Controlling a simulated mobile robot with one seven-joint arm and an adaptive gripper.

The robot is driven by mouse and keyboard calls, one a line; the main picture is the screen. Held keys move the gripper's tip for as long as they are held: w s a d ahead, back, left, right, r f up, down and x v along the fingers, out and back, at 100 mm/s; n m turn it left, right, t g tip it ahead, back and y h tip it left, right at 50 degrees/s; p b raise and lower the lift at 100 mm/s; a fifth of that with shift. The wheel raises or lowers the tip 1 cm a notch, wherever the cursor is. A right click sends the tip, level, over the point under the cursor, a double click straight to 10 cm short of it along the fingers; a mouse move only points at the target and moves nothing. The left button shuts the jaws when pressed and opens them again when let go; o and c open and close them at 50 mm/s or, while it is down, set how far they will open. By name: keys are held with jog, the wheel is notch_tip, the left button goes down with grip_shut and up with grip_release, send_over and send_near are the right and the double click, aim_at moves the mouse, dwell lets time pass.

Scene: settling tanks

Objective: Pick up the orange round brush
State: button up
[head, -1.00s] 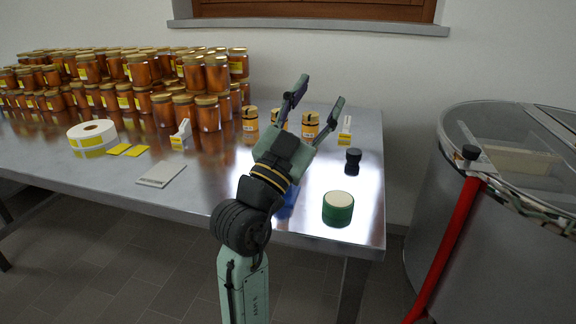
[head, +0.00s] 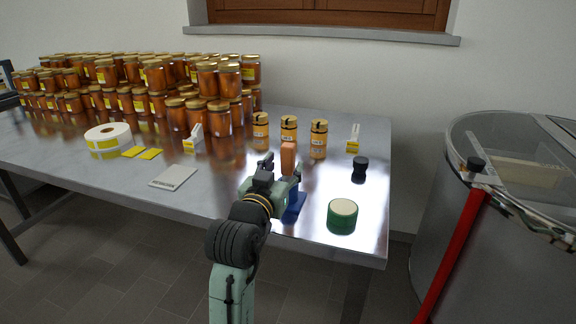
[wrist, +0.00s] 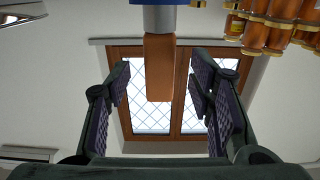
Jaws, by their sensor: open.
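The orange round brush (head: 288,157) stands upright near the front right of the steel table. Its orange upper part shows above my gripper in the head view, with a blue part (head: 294,208) low down behind the gripper. In the wrist view the orange part (wrist: 159,70) hangs upside down in the picture, joined to a grey collar and blue at the top edge. My gripper (head: 281,170) is open and level with the brush, its fingers (wrist: 162,88) on either side of the orange part in the wrist picture. I see no contact; the brush's middle is partly hidden.
A green round tin (head: 342,216) and a small black object (head: 360,169) stand to the right. Small jars (head: 289,128) and a white-and-yellow item (head: 353,140) stand behind. Stacked honey jars (head: 150,90) fill the back left. A grey tank (head: 470,230) stands beyond the table's right edge.

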aim_at(286, 163)
jog(key=shift+p+x, duration=0.5)
jog(key=shift+x, duration=1.4)
jog(key=shift+c, duration=0.5)
grip_shut()
